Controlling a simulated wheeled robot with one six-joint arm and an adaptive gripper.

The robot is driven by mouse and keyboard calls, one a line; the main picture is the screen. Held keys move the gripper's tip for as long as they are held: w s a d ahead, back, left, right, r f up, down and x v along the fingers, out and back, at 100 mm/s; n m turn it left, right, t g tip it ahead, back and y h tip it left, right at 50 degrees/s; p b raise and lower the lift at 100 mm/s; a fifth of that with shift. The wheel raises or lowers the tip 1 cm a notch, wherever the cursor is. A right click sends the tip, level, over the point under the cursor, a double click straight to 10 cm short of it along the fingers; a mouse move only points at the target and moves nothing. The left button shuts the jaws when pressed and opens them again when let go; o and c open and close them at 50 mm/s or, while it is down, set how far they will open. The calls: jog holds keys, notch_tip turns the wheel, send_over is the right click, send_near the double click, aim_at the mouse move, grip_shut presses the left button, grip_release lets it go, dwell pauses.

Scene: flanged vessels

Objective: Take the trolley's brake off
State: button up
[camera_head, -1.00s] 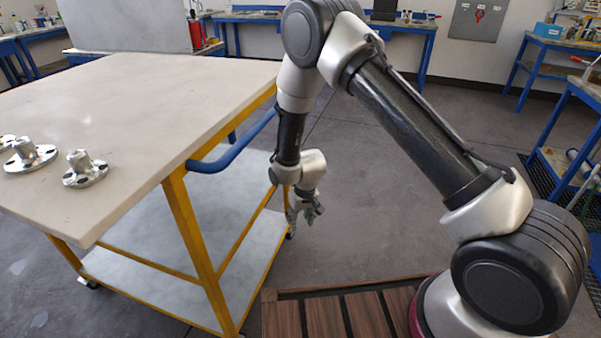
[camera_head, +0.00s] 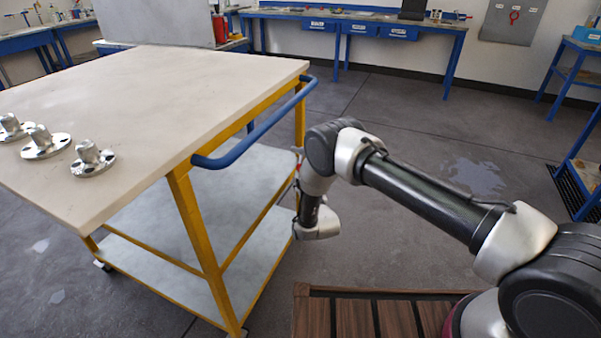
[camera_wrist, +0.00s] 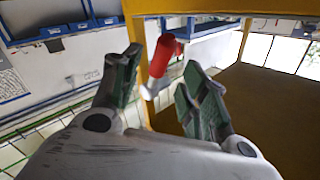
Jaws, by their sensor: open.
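The trolley (camera_head: 225,117) stands at the left in the head view, with a pale top, yellow frame and blue push handle (camera_head: 262,130). A small red part shows near its right-hand yellow leg in the head view (camera_head: 298,155), partly hidden by my arm. In the wrist view a red-ended lever (camera_wrist: 163,55) stands before the yellow frame (camera_wrist: 225,8). My gripper (camera_wrist: 162,90) is open, its two green-padded fingers on either side of the lever's line, the lever just beyond the tips. I cannot tell whether they touch. The fingers are hidden in the head view.
Several metal flanged pieces (camera_head: 92,158) stand on the trolley's top at the left. A lower shelf (camera_head: 205,265) spans the trolley frame. Blue workbenches (camera_head: 355,22) line the back wall. Open grey floor lies right of the trolley.

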jog(key=x, duration=0.6)
jog(key=shift+a, duration=0.1)
grip_shut()
